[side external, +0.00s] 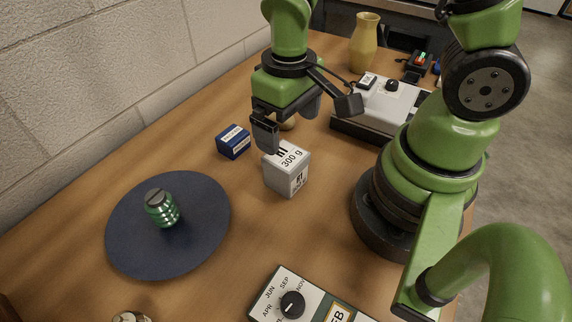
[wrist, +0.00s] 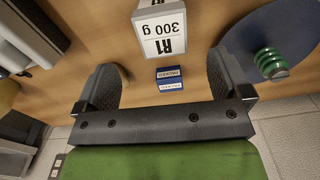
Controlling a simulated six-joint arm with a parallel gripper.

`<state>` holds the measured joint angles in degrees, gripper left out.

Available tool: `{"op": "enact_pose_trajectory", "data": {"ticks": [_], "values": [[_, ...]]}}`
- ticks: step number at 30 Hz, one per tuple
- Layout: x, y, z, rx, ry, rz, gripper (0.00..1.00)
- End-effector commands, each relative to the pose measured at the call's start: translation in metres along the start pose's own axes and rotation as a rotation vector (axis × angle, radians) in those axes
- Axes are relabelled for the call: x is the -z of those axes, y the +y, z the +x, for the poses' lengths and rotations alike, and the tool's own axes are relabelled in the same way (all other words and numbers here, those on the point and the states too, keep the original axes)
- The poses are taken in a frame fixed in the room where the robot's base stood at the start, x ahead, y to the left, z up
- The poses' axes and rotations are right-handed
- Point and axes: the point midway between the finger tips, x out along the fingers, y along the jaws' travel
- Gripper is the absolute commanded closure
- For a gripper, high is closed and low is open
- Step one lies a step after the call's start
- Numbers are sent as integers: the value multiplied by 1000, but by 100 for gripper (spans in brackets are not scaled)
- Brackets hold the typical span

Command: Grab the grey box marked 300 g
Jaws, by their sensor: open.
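The grey box marked 300 g (side external: 288,172) stands upright on the wooden table, with R1 also printed on it. It shows in the wrist view (wrist: 163,36) at the top centre, ahead of the fingers and roughly between their lines. My gripper (side external: 285,127) is above and just behind the box in the side view, and one finger overlaps the box's top edge there. In the wrist view my gripper (wrist: 165,82) has its two fingers wide apart with nothing held. I cannot tell whether a finger touches the box.
A small blue box (side external: 233,141) sits close by to the left. A white device (side external: 385,108) and a yellow vase (side external: 365,43) are behind. A dial panel (side external: 262,304) lies in front.

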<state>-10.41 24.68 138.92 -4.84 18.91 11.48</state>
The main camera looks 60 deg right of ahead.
Motion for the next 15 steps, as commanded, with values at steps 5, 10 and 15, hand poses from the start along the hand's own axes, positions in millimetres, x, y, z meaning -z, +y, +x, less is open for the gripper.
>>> {"op": "enact_pose_trajectory", "data": {"ticks": [5, 10, 15], "values": [[-2, 0, 25, -2, -8, 1, 4], [-1, 0, 38, -1, -4, 1, 4], [0, 0, 48, -1, -5, 1, 4]]}}
